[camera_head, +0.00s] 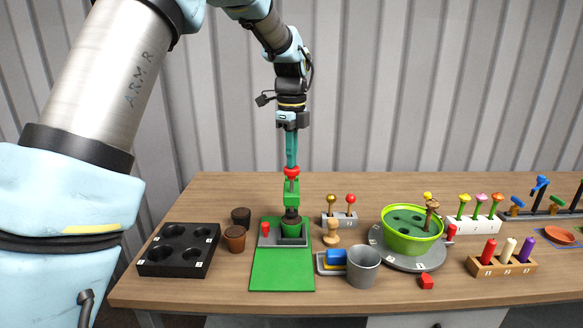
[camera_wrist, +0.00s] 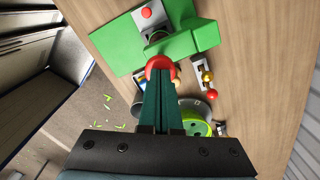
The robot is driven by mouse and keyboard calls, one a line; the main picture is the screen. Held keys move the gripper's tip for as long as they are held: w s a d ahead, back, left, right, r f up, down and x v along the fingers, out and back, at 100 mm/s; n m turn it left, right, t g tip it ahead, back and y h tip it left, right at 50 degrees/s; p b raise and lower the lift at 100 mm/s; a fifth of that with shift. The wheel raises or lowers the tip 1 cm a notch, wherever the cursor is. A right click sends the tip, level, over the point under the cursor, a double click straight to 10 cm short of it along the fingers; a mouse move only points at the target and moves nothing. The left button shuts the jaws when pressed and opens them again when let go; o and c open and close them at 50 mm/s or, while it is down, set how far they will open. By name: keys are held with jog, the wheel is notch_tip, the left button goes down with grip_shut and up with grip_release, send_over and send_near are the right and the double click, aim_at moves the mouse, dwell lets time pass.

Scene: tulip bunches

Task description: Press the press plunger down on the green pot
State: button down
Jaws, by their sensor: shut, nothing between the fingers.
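The press stands on a green base plate (camera_head: 281,272) at the middle front of the table. Its plunger has a round red knob (camera_head: 291,171) on top of a green block (camera_head: 291,192), with a dark part below. The green pot (camera_head: 291,230) sits in a grey holder right under it; the plunger's lower end is at the pot's mouth. My gripper (camera_head: 291,164) points straight down, its teal fingers shut and empty, tips at the top of the red knob. In the wrist view the fingers (camera_wrist: 160,82) end at the red knob (camera_wrist: 160,64), partly hiding it; exact contact is hard to tell.
A black tray with holes (camera_head: 179,250) and two brown pots (camera_head: 235,238) stand left. A small wooden peg (camera_head: 331,233), a grey cup (camera_head: 363,267) and a light-green bowl (camera_head: 412,232) stand right. A red button (camera_head: 265,228) is beside the pot.

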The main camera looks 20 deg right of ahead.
jog(key=shift+f+b, duration=0.45)
jog(key=shift+f, duration=0.8)
dwell(0.6)
notch_tip(320, 180, up, 8)
jog(key=p, duration=0.7)
jog(key=shift+f, duration=0.1)
dwell(0.4)
